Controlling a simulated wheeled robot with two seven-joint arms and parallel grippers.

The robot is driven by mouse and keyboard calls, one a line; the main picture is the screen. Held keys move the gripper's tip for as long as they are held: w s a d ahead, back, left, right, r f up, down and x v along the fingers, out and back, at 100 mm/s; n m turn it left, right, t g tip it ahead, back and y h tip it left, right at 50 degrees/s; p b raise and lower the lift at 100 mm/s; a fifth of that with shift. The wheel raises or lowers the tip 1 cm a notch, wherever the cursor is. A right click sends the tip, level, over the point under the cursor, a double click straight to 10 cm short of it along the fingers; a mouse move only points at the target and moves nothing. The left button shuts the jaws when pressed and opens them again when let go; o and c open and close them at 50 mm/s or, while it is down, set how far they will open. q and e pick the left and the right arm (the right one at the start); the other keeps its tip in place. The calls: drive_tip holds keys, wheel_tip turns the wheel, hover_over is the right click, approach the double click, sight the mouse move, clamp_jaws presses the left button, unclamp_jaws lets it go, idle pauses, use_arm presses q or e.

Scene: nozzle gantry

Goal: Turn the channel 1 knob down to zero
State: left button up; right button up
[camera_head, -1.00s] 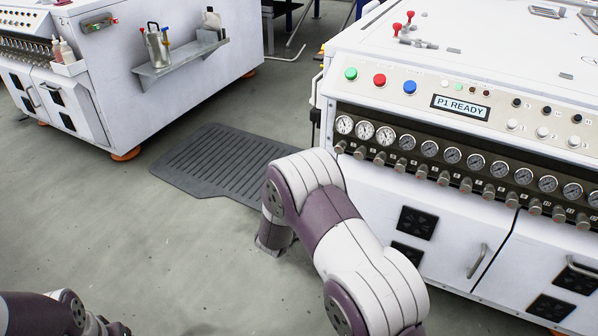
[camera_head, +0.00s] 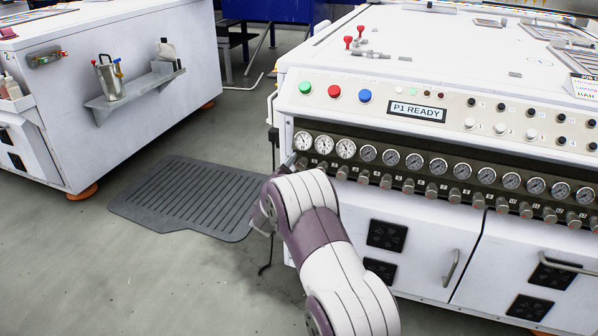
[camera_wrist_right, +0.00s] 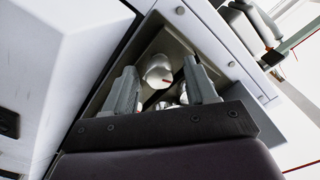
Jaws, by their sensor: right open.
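A row of silver knobs (camera_head: 408,186) runs under the gauges on the front of the right white machine. Their number labels are too small to read, so I cannot tell which is channel 1. My right gripper (camera_head: 288,162) is mostly hidden behind my own wrist at the left end of this row. In the right wrist view, the right gripper (camera_wrist_right: 160,82) is open, one finger on each side. A pale rounded knob (camera_wrist_right: 157,68) with a red mark shows between the fingers; contact cannot be told. My left gripper is out of view.
The display (camera_head: 417,112) reads P1 READY, beside green, red and blue buttons (camera_head: 335,93). Black and white small knobs (camera_head: 502,128) sit to its right. A grey floor mat (camera_head: 185,195) lies left of my arm. Another white machine (camera_head: 130,125) with a shelf stands at left.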

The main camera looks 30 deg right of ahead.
clamp_jaws()
drive_tip(key=shift+r+n+p, duration=0.15)
drive_tip(key=shift+n+p, duration=0.35)
drive_tip(key=shift+p, duration=0.3)
drive_tip(key=n+p, duration=0.5)
drive_tip(key=p, duration=0.1)
drive_tip(key=shift+n+p, duration=0.35)
drive_tip(key=shift+n, duration=0.05)
drive_tip(key=shift+a+n+p, duration=0.1)
drive_tip(key=shift+n+p, duration=0.6)
drive_tip(key=shift+n, duration=0.2)
drive_tip(key=n+p, duration=0.2)
drive_tip(key=n, duration=0.1)
drive_tip(key=shift+n, duration=0.3)
drive_tip(key=n+p, duration=0.2)
drive_tip(key=n, duration=0.1)
drive_tip(key=shift+n, duration=0.3)
drive_tip(key=n, duration=0.1)
drive_tip(key=n+p, duration=0.1)
drive_tip(key=n, duration=0.1)
drive_tip(key=shift+f+n, duration=0.2)
drive_tip(key=shift+n, duration=0.1)
drive_tip(key=shift+f+n+p, duration=0.1)
drive_tip(key=shift+n+p, duration=0.45)
drive_tip(key=shift+n, duration=1.25)
